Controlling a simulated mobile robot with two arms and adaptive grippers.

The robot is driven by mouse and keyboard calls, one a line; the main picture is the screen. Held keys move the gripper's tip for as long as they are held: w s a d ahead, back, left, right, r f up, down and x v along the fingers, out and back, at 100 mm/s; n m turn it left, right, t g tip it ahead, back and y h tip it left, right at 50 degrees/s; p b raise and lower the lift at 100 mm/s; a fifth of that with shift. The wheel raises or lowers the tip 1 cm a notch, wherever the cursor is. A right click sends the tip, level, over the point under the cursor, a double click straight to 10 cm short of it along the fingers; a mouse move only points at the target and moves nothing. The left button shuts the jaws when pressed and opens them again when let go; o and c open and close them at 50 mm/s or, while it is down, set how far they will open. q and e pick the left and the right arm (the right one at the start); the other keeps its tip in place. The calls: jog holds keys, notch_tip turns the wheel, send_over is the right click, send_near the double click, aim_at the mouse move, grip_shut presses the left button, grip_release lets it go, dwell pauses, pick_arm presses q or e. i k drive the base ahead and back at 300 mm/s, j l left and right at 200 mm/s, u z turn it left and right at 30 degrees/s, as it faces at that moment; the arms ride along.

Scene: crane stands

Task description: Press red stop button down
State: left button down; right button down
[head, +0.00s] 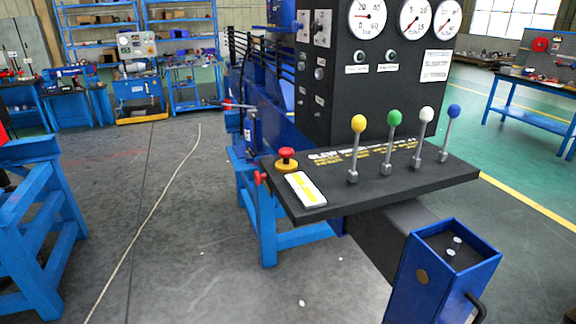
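The red stop button (286,153) is a red mushroom cap on a yellow base (286,165). It stands upright at the left end of the black control panel (390,178), with a yellow and white label (305,188) just in front of it. Nothing touches the button. Whether it is pressed in cannot be told from here. Neither of my grippers shows in the head view.
Levers with yellow (358,124), green (394,117), white (426,115) and blue (454,111) knobs rise right of the button. A black gauge cabinet (345,95) stands behind. A blue open box (440,275) is below at front right. Floor left of the panel is open.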

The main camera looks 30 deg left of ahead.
aim_at(286, 153)
jog(key=i+j, duration=0.75)
jog(key=i, duration=0.05)
